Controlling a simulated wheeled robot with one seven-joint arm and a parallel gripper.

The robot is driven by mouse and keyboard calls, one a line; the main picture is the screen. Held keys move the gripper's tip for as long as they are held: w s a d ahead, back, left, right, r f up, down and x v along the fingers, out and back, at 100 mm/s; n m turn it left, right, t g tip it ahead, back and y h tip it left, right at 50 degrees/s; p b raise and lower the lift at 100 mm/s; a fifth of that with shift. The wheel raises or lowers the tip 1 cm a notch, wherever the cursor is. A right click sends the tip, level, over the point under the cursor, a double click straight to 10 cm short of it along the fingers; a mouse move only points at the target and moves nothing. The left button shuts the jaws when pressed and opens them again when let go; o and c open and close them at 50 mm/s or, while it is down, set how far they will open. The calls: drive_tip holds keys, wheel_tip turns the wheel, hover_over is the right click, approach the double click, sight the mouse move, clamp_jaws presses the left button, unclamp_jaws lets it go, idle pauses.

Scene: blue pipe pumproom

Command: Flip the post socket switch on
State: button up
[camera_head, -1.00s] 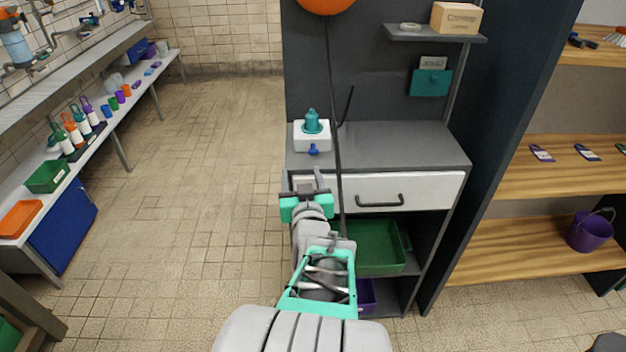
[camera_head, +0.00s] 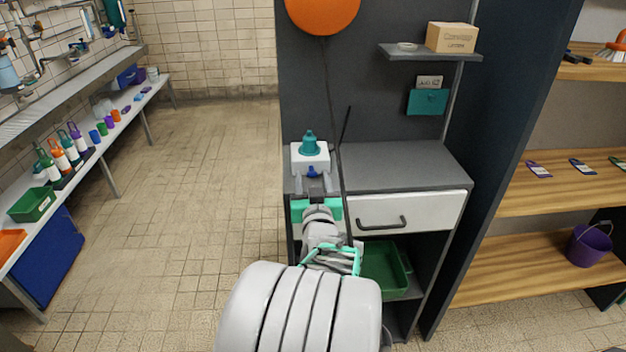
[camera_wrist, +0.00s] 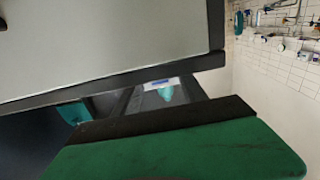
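The post socket is a white box (camera_head: 296,157) with a teal plug (camera_head: 309,144) standing on its top, at the left front of the grey counter. Its small blue switch (camera_head: 312,171) is on the box's front face. My gripper (camera_head: 313,184) is just in front of and slightly below the switch, its fingers apart and empty. Whether a finger touches the switch or box, I cannot tell. In the wrist view, the teal plug (camera_wrist: 167,93) and white box (camera_wrist: 155,84) look small and partly hidden; a green, dark-edged part of mine fills the bottom.
A white drawer front (camera_head: 420,211) with a dark handle lies below the counter, right of my gripper; it looms large in the wrist view (camera_wrist: 90,50). A black cable (camera_head: 335,120) hangs beside the socket. A green bin (camera_head: 385,268) sits below. The counter's right side is clear.

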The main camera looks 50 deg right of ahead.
sight(311, 169)
clamp_jaws()
idle(0.3)
drive_tip(key=shift+r+p, duration=0.1)
drive_tip(key=shift+p, duration=0.2)
drive_tip(key=r+g+y+p, duration=0.1)
drive_tip(key=p, duration=0.3)
drive_tip(key=shift+r+y+p, duration=0.25)
drive_tip(key=shift+y+p, duration=0.05)
drive_tip(key=r+g+y+p, duration=0.1)
drive_tip(key=p, duration=0.4)
drive_tip(key=shift+r+g+y, duration=0.1)
drive_tip(key=shift+g+y, duration=0.2)
drive_tip(key=shift+g, duration=0.1)
drive_tip(key=g+y+p, duration=0.1)
drive_tip(key=p, duration=0.2)
drive_tip(key=r+g+y+p, duration=0.1)
drive_tip(key=y+p, duration=0.1)
drive_tip(key=p, duration=0.1)
drive_tip(key=shift+w+d+g+p, duration=0.2)
drive_tip(key=shift+g+p, duration=0.1)
drive_tip(key=shift+g, duration=0.1)
drive_tip(key=g+y+p, duration=0.1)
drive_tip(key=y+p, duration=0.1)
drive_tip(key=p, duration=0.1)
drive_tip(key=shift+w+d+r+g, duration=0.15)
drive_tip(key=shift+d+g, duration=0.1)
drive_tip(key=shift+g, duration=0.15)
drive_tip(key=shift+y, duration=0.3)
